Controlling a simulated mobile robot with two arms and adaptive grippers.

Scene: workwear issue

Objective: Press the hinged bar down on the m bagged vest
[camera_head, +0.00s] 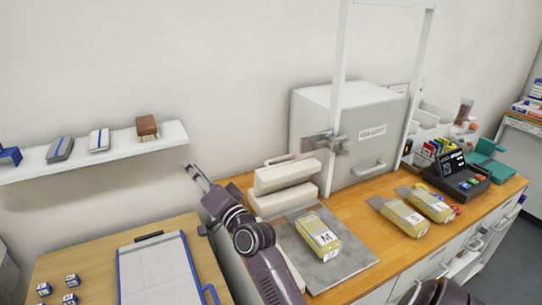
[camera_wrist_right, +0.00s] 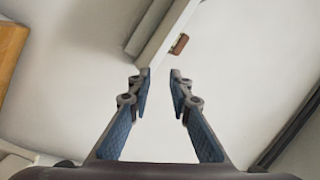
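The m bagged vest (camera_head: 317,236), a yellow pack with a white M label, lies on a grey plate (camera_head: 345,263) on the wooden counter. Behind it is a pale sealer with a long upper bar (camera_head: 287,174) above a lower body (camera_head: 283,201); the bar looks raised at the back. The vest lies in front of the lower body, and I cannot tell whether its edge is under the bar. My right gripper (camera_head: 192,170) is left of the bar, apart from it, pointing toward the wall shelf. The right wrist view shows its fingers (camera_wrist_right: 157,76) open and empty. My left gripper is not in view.
A grey cabinet (camera_head: 345,145) and white upright frame stand behind the plate. Other bagged vests, S (camera_head: 404,217) and L (camera_head: 431,204), lie to the right, near a dark terminal (camera_head: 458,179).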

